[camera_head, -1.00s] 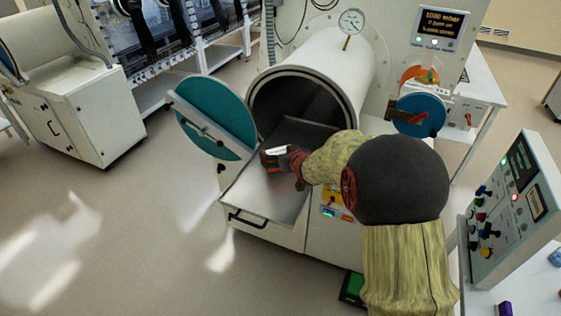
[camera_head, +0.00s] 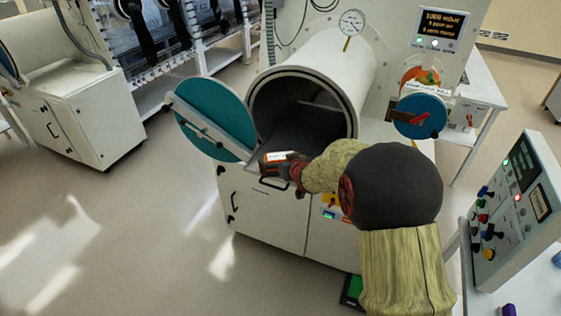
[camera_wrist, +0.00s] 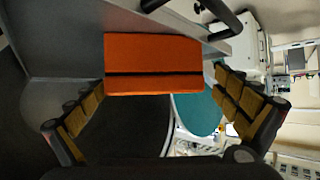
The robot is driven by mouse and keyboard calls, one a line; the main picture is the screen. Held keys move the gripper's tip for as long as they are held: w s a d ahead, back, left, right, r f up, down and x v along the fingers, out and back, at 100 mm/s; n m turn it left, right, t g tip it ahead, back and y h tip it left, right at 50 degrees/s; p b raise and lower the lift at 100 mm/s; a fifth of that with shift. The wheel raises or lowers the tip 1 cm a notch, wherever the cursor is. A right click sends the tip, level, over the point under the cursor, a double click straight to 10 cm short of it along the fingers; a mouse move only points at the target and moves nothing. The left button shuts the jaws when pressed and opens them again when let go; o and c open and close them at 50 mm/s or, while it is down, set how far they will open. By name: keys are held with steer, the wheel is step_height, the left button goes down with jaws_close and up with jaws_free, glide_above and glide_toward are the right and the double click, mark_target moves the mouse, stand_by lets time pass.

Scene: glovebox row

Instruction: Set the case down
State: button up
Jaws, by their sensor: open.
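The case (camera_wrist: 153,64) is an orange block with a dark band in the wrist view. In the head view its pale labelled top (camera_head: 276,156) shows at the chamber mouth. My gripper (camera_wrist: 158,82) is open, with one finger on each side of the case and small gaps visible. The grey sliding tray (camera_wrist: 190,28) lies close by the case, its dark handle (camera_head: 272,184) at the front. I cannot tell whether the case touches the tray.
The round chamber (camera_head: 310,85) is open, its teal door (camera_head: 215,120) swung out to the left. A small blue door (camera_head: 420,116) stands on the right. A control console (camera_head: 512,210) is at far right. The floor at left is clear.

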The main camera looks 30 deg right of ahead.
steer(key=shift+s+r, duration=0.3)
steer(key=shift+r, duration=0.1)
steer(key=s+a+r+g+h+p, duration=0.1)
steer(key=s+a+r+p, duration=0.15)
steer(key=s+r, duration=0.55)
steer(key=s+a+r+g+h+p, duration=0.1)
steer(key=s+a+r, duration=0.3)
steer(key=s+r, duration=0.45)
steer(key=s+a+g+y, duration=0.1)
steer(key=s+a+g, duration=0.1)
steer(key=s+a, duration=0.4)
steer(key=s+a+n+g+y, duration=0.1)
steer(key=s+a, duration=0.6)
steer(key=s, duration=0.8)
steer(key=shift+r+g+y, duration=0.2)
steer(key=shift+g+y, duration=0.5)
steer(key=shift+g, duration=0.1)
